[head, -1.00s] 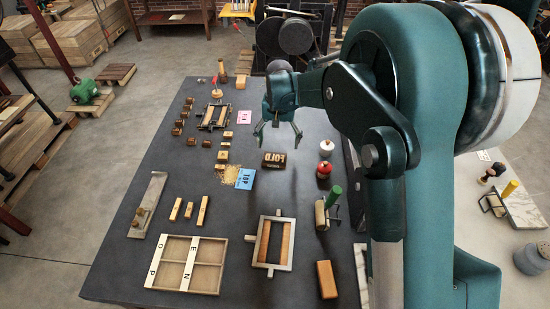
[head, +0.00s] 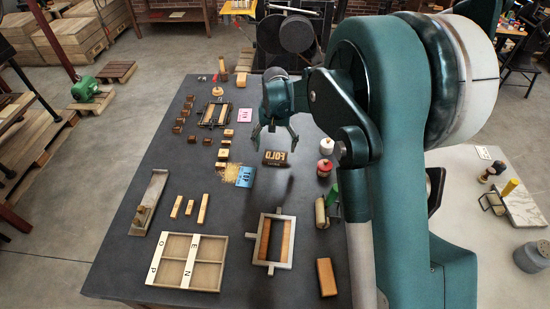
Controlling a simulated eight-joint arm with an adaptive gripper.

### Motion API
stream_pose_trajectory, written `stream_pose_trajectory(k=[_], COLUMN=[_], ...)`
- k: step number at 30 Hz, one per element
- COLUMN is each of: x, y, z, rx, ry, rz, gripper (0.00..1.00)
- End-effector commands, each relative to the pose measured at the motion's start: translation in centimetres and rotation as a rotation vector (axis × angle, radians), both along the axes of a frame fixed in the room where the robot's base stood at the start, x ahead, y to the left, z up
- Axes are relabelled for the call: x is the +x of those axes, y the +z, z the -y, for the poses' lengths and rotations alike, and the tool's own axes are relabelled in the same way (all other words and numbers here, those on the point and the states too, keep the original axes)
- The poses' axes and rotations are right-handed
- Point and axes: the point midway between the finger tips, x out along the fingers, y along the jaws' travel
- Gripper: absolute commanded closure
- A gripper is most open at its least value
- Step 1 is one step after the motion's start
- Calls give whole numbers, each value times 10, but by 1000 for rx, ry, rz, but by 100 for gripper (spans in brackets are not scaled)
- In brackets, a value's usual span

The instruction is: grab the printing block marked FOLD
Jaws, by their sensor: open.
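The printing block marked FOLD (head: 275,158) is a dark block with pale raised letters. It lies on the dark table (head: 160,215), right of the middle of the table's far half. My gripper (head: 274,146) is open and points down at the block. Its two fingers show just above the block in the picture, one to the left and one to the right. I cannot tell how high the fingertips are over it. No contact is visible, and nothing is between the fingers.
A metal frame (head: 270,240) and a compartment tray (head: 187,262) lie nearer. The table between block and frame is clear.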

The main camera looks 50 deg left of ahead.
Motion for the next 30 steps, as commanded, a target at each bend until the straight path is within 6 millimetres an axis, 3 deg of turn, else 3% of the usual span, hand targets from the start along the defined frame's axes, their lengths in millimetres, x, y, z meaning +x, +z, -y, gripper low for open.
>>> stream_pose_trajectory(k=[11,24,30], x=[0,-2,-2], y=[-4,-47,-52], z=[0,0,0], rx=[0,0,0], ry=[0,0,0], rz=[0,0,0], gripper=[22,22,22])
